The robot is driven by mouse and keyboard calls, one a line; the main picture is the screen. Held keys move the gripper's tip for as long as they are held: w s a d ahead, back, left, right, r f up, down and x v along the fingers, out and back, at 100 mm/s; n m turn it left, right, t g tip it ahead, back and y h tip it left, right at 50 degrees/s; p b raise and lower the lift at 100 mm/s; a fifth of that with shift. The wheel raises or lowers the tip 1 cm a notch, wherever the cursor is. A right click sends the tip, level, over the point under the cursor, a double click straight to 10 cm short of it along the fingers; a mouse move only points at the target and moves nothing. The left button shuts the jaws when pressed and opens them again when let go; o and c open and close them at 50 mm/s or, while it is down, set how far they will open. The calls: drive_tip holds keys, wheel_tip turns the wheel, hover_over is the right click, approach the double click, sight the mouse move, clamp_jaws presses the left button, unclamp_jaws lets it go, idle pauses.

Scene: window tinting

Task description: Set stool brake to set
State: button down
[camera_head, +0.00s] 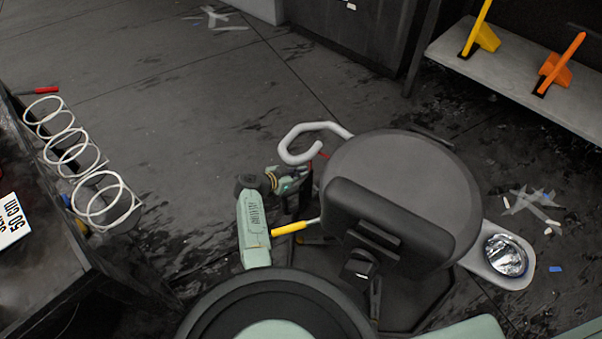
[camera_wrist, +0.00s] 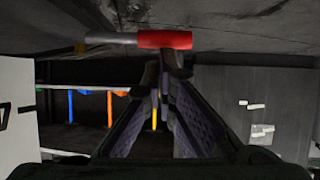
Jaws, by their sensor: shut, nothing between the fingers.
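The stool has a round dark grey seat (camera_head: 425,180) and a padded backrest (camera_head: 375,222). A lever with a yellow grip (camera_head: 289,228) sticks out to the left below the seat. A red-handled lever with a grey shaft (camera_wrist: 165,39) lies across the top of the wrist view; I cannot tell for certain whether it is the brake. My gripper (camera_wrist: 163,75) is shut and empty, its fingertips close to the red handle; contact is unclear. In the head view my gripper (camera_head: 306,184) is at the seat's left edge, partly hidden.
A white curved tube (camera_head: 300,141) stands out beyond the seat's left side. A tray with a metal bowl (camera_head: 507,256) projects at right. A bench with white coils (camera_head: 75,150) is at left, a shelf with yellow and orange tools (camera_head: 530,75) at upper right. Open floor lies at upper left.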

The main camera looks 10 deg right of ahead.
drive_tip(key=f+n+g+b, duration=0.1)
drive_tip(key=f+n+h+b, duration=0.1)
drive_tip(key=w+f+g+b, duration=0.1)
drive_tip(key=shift+a+f+n+g, duration=0.15)
drive_tip(key=shift+a+n+g, duration=0.15)
drive_tip(key=shift+n, duration=0.1)
idle(0.4)
